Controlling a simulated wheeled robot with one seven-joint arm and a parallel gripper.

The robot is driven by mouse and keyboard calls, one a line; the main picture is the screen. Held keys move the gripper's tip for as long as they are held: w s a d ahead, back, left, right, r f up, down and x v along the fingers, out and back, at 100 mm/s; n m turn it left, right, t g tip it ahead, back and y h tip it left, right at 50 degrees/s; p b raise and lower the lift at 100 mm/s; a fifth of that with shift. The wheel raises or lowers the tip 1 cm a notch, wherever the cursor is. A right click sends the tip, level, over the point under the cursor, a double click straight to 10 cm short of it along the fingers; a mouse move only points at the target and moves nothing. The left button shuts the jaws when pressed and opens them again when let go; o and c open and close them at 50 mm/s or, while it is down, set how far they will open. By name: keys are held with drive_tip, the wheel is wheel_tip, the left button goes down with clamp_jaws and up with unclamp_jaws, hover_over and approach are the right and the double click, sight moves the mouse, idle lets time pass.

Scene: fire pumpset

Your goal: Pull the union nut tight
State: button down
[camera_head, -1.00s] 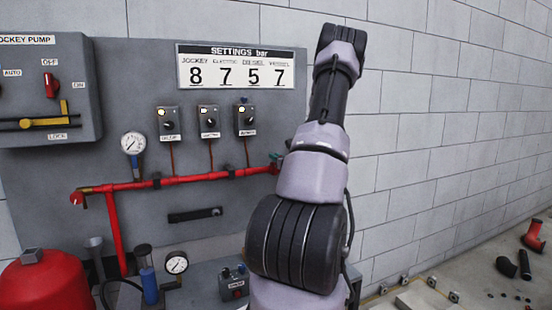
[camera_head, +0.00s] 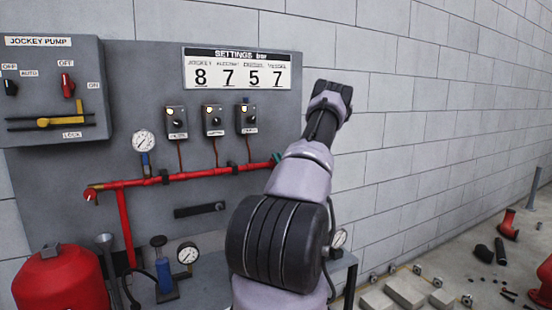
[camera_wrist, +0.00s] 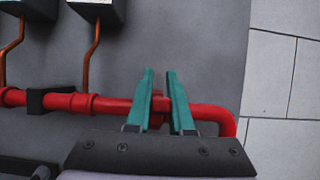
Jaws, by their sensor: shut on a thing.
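The red pipe (camera_head: 135,183) runs across the grey panel, and it also shows in the wrist view (camera_wrist: 110,107). My gripper (camera_wrist: 161,80) has two teal fingers reaching over the pipe near its right-hand bend. They are shut on a red piece of the pipe line between them, which I take for the union nut (camera_wrist: 158,110). The fingers hide most of the nut, so its seating cannot be told. In the head view my arm covers the nut, and only a bit of teal finger shows at the pipe's right end.
A pressure gauge (camera_head: 143,141) stands above the pipe, with switch boxes (camera_head: 213,121) higher up. A jockey pump box (camera_head: 55,90) is at left and a red tank (camera_head: 62,283) below it. Blocks (camera_head: 405,291) and loose red parts (camera_head: 508,224) lie on the floor at right.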

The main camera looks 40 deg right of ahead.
drive_tip(key=shift+s+f+t+h, duration=0.2)
drive_tip(key=shift+f+t+h, duration=0.05)
drive_tip(key=shift+t+h, duration=0.05)
idle(0.4)
drive_tip(key=c, duration=0.8)
unclamp_jaws()
drive_tip(key=v, duration=0.7)
drive_tip(key=shift+s+f, duration=0.15)
drive_tip(key=shift+f, duration=0.1)
drive_tip(key=shift+s, duration=0.15)
